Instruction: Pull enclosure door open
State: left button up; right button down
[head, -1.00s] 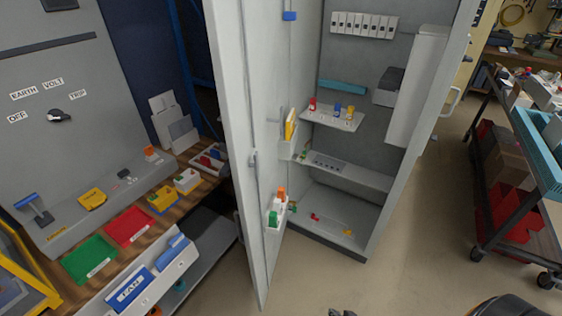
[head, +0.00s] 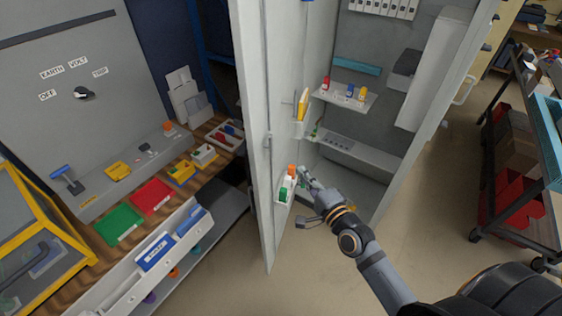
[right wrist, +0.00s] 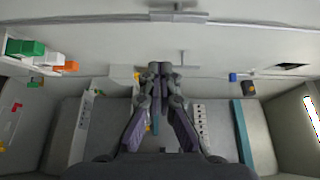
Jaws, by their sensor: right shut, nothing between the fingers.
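The enclosure door (head: 258,110) is a tall light-grey panel, standing partly open in the head view, with the cabinet interior (head: 375,115) visible to its right. My right gripper (head: 304,176) reaches in at the inner side of the door, near the door's lower bin with green, white and orange items (head: 287,185). In the right wrist view the fingers (right wrist: 160,68) are shut and empty, pointing toward the door's inner face (right wrist: 230,40). Whether they touch the door, I cannot tell. My left gripper is out of view.
A wooden bench (head: 80,248) with green and red trays and a grey panel stands left of the door. Shelves inside the cabinet hold small coloured parts (head: 350,91). A cart (head: 540,150) stands at the right. The floor (head: 225,280) in front is clear.

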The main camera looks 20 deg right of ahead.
jog(key=w+a, duration=0.4)
jog(key=w, duration=0.3)
jog(key=shift+w+a+b, duration=0.2)
jog(key=shift+w+b, duration=0.1)
jog(key=shift+w, duration=0.05)
